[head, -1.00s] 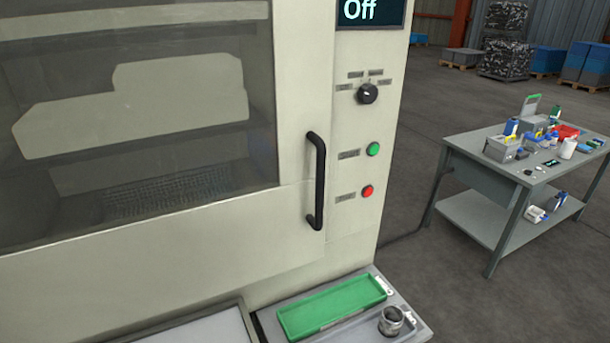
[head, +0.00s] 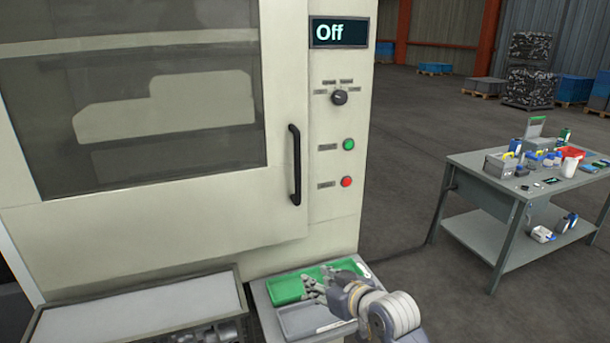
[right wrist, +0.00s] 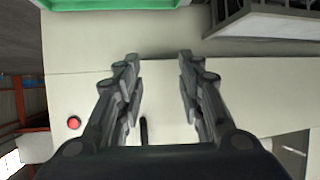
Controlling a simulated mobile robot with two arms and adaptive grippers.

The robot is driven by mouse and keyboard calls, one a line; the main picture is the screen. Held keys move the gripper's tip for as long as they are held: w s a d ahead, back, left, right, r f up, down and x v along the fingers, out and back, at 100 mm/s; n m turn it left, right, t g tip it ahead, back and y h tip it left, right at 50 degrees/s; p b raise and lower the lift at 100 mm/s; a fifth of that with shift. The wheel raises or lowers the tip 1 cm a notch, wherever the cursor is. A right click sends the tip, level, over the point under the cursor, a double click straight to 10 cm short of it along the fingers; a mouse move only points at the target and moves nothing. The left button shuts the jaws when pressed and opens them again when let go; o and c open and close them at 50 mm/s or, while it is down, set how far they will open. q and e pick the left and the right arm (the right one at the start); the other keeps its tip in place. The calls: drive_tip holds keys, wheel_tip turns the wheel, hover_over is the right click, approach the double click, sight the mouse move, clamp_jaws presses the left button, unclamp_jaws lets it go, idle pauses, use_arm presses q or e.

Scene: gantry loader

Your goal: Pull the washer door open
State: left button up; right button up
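The washer door (head: 170,230) is a cream panel with a large dark window, and it looks shut. Its black vertical handle (head: 295,165) is on the door's right edge. My right gripper (head: 318,285) is below the handle, in front of the green tray, and apart from the door. In the right wrist view my right gripper (right wrist: 158,65) is open, with nothing between its fingers. The handle (right wrist: 143,131) shows there as a short black bar, partly hidden behind the gripper body. My left gripper is in neither view.
The control panel has an "Off" display (head: 338,32), a knob (head: 339,97), a green button (head: 348,144) and a red button (head: 346,182). A green tray (head: 285,290) and a flat-topped unit (head: 140,312) stand below the door. A cluttered workbench (head: 480,168) is at the right.

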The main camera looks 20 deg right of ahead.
drive_tip(key=w+d+r+t+y, duration=0.15)
drive_tip(key=w+r, duration=0.25)
drive_tip(key=r, duration=0.4)
drive_tip(key=w+d+r+t+h, duration=0.1)
drive_tip(key=w+r+t, duration=0.25)
drive_tip(key=r, duration=0.45)
approach(299, 167)
drive_tip(key=shift+y, duration=0.35)
drive_tip(key=p+x, duration=0.2)
drive_tip(key=x, duration=0.7)
drive_tip(key=shift+w+d, duration=0.15)
drive_tip(key=shift+d, duration=0.05)
drive_tip(key=shift+p+x, duration=0.4)
drive_tip(key=shift+x, duration=0.45)
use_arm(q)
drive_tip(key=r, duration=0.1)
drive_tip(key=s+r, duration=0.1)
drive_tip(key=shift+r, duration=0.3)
use_arm(e)
drive_tip(key=shift+f, duration=0.1)
clamp_jaws()
